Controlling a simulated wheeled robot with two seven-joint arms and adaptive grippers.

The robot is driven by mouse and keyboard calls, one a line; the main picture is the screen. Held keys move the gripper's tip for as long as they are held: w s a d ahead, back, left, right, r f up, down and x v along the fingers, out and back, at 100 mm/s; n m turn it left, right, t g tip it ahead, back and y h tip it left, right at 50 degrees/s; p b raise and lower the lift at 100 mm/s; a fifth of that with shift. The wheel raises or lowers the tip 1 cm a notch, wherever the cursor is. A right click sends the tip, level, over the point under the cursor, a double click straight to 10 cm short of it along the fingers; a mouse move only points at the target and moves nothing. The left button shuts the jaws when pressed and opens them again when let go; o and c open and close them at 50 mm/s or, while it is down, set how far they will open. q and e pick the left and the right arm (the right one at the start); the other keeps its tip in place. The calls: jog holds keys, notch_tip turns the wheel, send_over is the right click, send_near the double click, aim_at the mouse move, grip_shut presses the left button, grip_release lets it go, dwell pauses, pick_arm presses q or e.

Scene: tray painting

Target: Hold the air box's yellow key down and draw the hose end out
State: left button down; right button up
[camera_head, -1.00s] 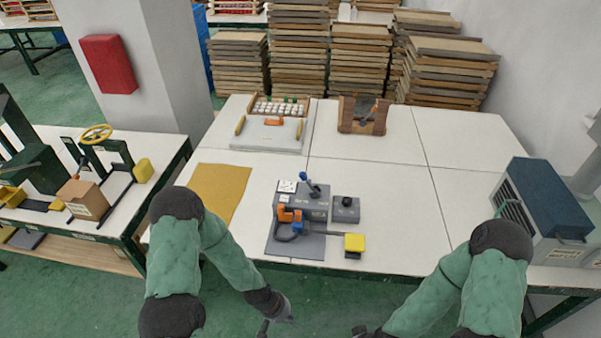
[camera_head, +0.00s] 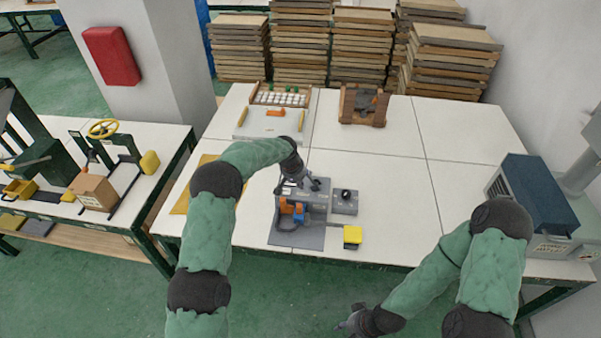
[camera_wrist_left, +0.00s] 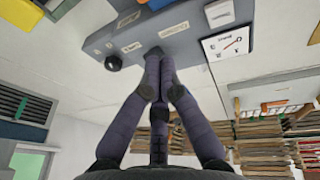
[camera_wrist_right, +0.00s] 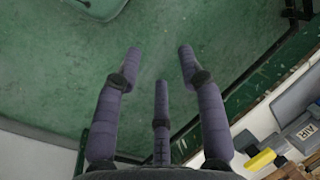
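The air box (camera_head: 316,213) is a grey box on the table, with a white gauge (camera_wrist_left: 228,43) on top and an orange and a blue part in front. A big yellow key (camera_head: 352,235) sits at its front right; it also shows in the right wrist view (camera_wrist_right: 262,160). My left gripper (camera_head: 314,184) is over the box's top, where a blue-handled lever stood in the earlier frame. In the left wrist view its fingertips (camera_wrist_left: 158,54) are drawn together; anything between them is hidden. My right gripper (camera_wrist_right: 158,60) is open and empty over the floor. I cannot make out the hose end.
A small grey box with a black knob (camera_head: 346,195) adjoins the air box on the right. A blue-topped grey machine (camera_head: 545,200) stands at the table's right end. A tray (camera_head: 268,124) and a wooden holder (camera_head: 363,105) are farther back. The table's right middle is clear.

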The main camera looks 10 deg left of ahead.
jog(key=shift+r, duration=0.2)
jog(key=c, duration=0.4)
jog(key=shift+w+a+f, duration=0.1)
jog(key=shift+w, duration=0.35)
grip_shut()
jog(key=w+r+h, duration=0.1)
jog(key=w+r, duration=0.2)
jog(key=w, duration=0.7)
jog(key=w+r+n+h, duration=0.1)
jog(key=w+r, duration=0.3)
jog(key=w, duration=0.7)
jog(key=w+r+n+h, duration=0.1)
jog(key=w+r, duration=0.3)
jog(key=w, duration=0.7)
jog(key=shift+w+d+r+h, duration=0.1)
jog(key=shift+d+h, duration=0.2)
jog(key=shift+h, duration=0.1)
pick_arm(q)
jog(key=shift+w+a+r, duration=0.1)
jog(key=shift+w+r, duration=0.35)
jog(key=shift+r, duration=0.3)
pick_arm(e)
jog(key=shift+w+d+r, duration=0.1)
jog(key=shift+w+r, duration=0.2)
jog(key=shift+r, duration=0.05)
